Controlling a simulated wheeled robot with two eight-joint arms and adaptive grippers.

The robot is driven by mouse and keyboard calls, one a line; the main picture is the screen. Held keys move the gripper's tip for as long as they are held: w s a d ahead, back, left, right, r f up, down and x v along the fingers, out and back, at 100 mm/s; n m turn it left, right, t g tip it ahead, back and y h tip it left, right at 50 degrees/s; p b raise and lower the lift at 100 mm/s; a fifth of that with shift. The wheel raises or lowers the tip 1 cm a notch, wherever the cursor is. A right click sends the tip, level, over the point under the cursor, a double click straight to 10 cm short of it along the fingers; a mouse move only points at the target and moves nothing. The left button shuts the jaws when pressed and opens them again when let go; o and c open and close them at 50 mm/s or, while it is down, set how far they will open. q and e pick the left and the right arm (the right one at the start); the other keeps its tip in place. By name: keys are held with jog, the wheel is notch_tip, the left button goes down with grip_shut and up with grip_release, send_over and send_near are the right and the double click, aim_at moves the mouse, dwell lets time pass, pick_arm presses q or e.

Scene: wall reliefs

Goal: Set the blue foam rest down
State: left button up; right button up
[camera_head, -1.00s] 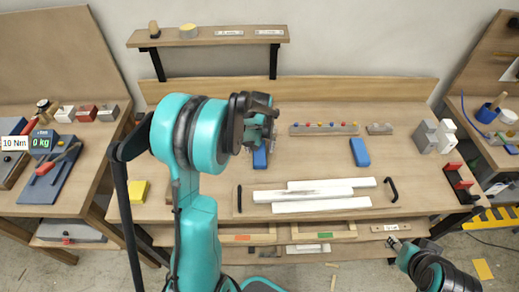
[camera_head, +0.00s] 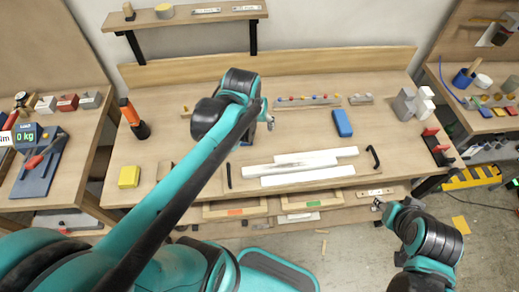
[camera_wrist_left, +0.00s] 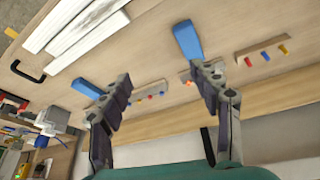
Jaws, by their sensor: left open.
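One blue foam rest (camera_head: 247,138) lies on the workbench (camera_head: 300,75), partly hidden by my left arm; it also shows in the left wrist view (camera_wrist_left: 187,40). A second blue block (camera_head: 342,123) lies to the right, and in the left wrist view (camera_wrist_left: 88,88) it shows behind one finger. My left gripper (camera_head: 267,115) is open and empty above the back of the bench, close to the first blue rest. In the left wrist view its fingers (camera_wrist_left: 160,85) are spread wide, with one tip overlapping that rest's end. My right gripper (camera_head: 378,204) is at the bench's front right; its jaws are too small to judge.
White strips (camera_head: 305,165) lie at the front middle, near a black handle (camera_head: 373,157). Racks with coloured pegs (camera_head: 308,100) stand at the back. An orange-and-black tool (camera_head: 133,118) and a yellow block (camera_head: 129,177) are left. Grey blocks (camera_head: 405,104) stand right.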

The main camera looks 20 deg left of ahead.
pick_arm(q)
jog(key=s+d+m+t, duration=0.2)
jog(key=s+d, duration=0.3)
jog(key=s, duration=0.3)
jog(key=shift+s+d+f+m+t+h, duration=0.3)
jog(key=shift+d+m+t+h, duration=0.1)
jog(key=shift+m, duration=0.1)
notch_tip(320, 180, down, 2)
jog(key=shift+f+b, duration=0.2)
jog(key=shift+b, duration=1)
